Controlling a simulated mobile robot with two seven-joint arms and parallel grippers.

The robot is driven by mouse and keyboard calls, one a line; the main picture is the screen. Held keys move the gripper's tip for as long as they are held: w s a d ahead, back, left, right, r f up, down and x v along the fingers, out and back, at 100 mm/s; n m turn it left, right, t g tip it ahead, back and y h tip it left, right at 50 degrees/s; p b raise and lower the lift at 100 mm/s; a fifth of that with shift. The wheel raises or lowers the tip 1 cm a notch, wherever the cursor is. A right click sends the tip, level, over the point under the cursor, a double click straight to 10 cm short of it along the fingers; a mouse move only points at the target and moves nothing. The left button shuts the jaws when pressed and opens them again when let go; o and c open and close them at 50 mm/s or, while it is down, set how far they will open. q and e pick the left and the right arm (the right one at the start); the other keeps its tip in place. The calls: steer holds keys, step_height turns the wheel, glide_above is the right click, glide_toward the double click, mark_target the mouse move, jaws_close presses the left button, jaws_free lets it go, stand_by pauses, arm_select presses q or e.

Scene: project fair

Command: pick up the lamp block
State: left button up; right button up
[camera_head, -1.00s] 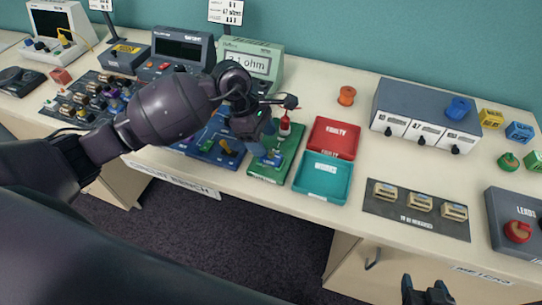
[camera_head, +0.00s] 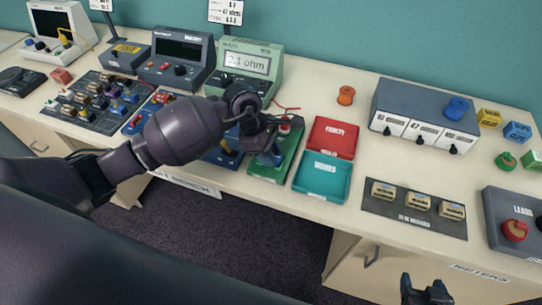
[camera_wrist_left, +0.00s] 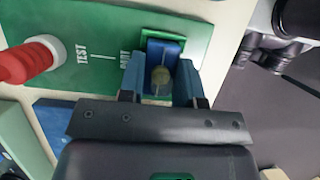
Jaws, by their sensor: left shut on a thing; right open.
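The lamp block, a blue block with a pale yellowish bulb (camera_wrist_left: 161,76), sits at the part end of the green test board (camera_wrist_left: 102,62) in the left wrist view. My left gripper (camera_wrist_left: 160,88) is shut on it, with one finger on each side. In the head view my left gripper (camera_head: 270,157) is over the green board (camera_head: 290,160) and hides most of the block. I cannot tell whether the block is clear of the board. My right gripper (camera_head: 427,293) is open and empty at the bottom edge, in front of the bench.
A red tray (camera_head: 333,153) and a teal tray (camera_head: 306,190) stand right of the green board. A red probe (camera_wrist_left: 30,60) stands on the board beside my left gripper. Meters (camera_head: 246,88) stand behind. The bench between the trays and the grey box (camera_head: 400,97) is clear.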

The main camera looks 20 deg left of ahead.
arm_select(q)
steer(key=shift+c, duration=0.9)
arm_select(e)
steer(key=shift+w+r, duration=0.15)
steer(key=shift+w, duration=0.1)
arm_select(q)
steer(key=shift+r, duration=0.15)
steer(key=shift+r, duration=0.25)
step_height(320, 180, up, 22)
arm_select(e)
steer(key=shift+s+f, duration=0.3)
steer(key=shift+s, duration=0.1)
arm_select(q)
steer(key=shift+r, duration=0.1)
arm_select(e)
steer(key=shift+w+r, duration=0.1)
steer(key=shift+w, duration=0.1)
